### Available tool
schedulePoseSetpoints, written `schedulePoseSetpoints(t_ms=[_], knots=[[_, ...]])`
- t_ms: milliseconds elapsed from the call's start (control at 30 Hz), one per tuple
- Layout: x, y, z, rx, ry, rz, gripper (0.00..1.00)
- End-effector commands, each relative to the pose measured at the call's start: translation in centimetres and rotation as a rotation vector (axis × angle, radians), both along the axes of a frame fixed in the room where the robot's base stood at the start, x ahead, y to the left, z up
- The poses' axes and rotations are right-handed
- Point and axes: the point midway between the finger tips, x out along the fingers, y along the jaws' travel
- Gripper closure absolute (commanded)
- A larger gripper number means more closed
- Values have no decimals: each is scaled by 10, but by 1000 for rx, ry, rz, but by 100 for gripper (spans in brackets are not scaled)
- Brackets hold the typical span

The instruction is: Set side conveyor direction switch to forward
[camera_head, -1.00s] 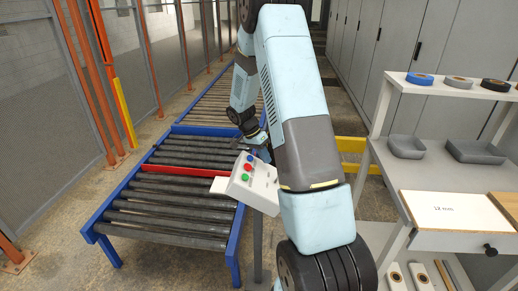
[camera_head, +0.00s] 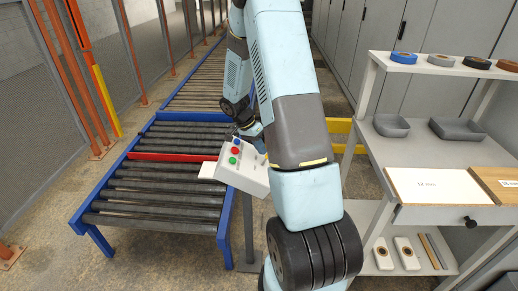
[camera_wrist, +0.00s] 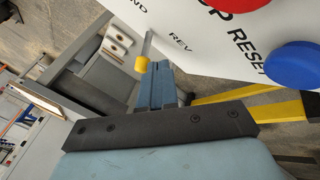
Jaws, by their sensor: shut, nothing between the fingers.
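The white control box (camera_head: 243,165) stands on a post beside the roller conveyor, with red, blue and green buttons on its sloped face. In the wrist view its panel (camera_wrist: 205,45) fills the upper right, with a red button, a blue button and the labels "REV" and "RESET". A thin metal switch lever with a yellow tip (camera_wrist: 142,64) sticks out from the panel near "REV". My gripper (camera_wrist: 165,72) is shut and empty, its blue fingers right beside the yellow tip. I cannot tell whether they touch. In the head view the fingers are hidden near the box.
The roller conveyor (camera_head: 160,207) with blue rails and a red crossbar lies left of the box. A grey workbench with shelves (camera_head: 395,160) stands to the right, holding tape rolls and trays. A yellow barrier (camera_head: 340,127) is behind my arm. Orange-posted fencing lines the left.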

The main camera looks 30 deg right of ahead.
Motion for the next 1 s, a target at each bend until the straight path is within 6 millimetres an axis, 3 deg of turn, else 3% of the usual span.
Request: schedulePoseSetpoints(t_ms=[1000], knots=[[-7,2,4,-71,-105,-73,100]])
